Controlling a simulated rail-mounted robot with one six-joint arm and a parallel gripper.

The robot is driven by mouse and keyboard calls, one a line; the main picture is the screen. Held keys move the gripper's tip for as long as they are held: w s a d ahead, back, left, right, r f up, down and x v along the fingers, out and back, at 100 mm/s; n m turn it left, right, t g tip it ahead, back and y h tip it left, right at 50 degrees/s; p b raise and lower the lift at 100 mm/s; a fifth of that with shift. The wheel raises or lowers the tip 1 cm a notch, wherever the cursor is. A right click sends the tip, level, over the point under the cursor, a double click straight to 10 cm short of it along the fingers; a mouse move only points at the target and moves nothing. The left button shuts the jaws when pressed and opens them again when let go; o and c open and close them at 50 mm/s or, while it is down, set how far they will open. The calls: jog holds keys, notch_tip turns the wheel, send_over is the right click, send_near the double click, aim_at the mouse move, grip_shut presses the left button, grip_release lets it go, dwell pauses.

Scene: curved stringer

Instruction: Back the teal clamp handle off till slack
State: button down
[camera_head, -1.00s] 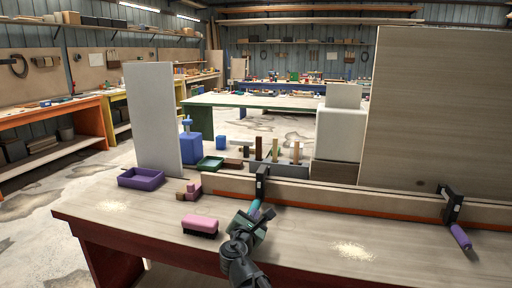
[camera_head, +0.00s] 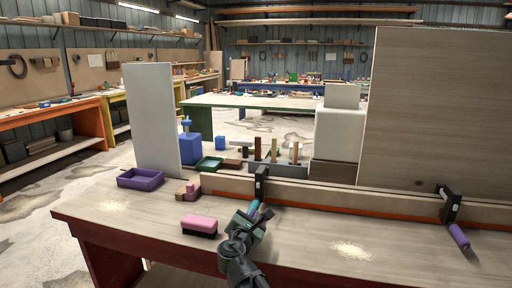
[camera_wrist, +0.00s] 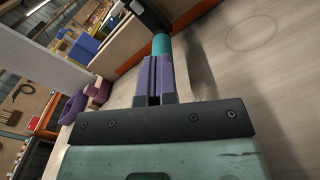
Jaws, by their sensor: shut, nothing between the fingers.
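The teal clamp handle (camera_head: 253,207) hangs from the black clamp (camera_head: 261,184) at the left end of the long stringer (camera_head: 330,193). In the wrist view the teal handle (camera_wrist: 161,43) lies just beyond the tips of the purple fingers, in line with them. My gripper (camera_wrist: 158,62) has its two fingers side by side, shut, with nothing seen between them. Whether the tips touch the handle's end, I cannot tell. In the head view my gripper (camera_head: 258,215) partly hides the handle.
A second clamp with a purple handle (camera_head: 459,236) grips the stringer at the right. A pink brush (camera_head: 199,225), a purple tray (camera_head: 140,178) and small blocks lie to the left. A tall board (camera_head: 437,105) stands behind. The front benchtop is mostly clear.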

jog(key=shift+w+a+r, duration=0.25)
jog(key=shift+w+r, duration=0.25)
jog(key=shift+w, duration=0.35)
jog(key=shift+r+p, duration=0.2)
jog(key=shift+p, duration=0.25)
jog(key=shift+w+d+f, duration=0.15)
jog(key=shift+w+d, duration=0.05)
jog(key=shift+d, duration=0.05)
jog(key=shift+s+f, duration=0.1)
jog(key=shift+f, duration=0.05)
jog(key=v, duration=0.6)
jog(key=shift+s+f+b, duration=0.15)
jog(key=shift+s+b, duration=0.15)
jog(key=shift+s, duration=0.15)
jog(key=shift+v, duration=1.8)
jog(key=shift+d, duration=0.1)
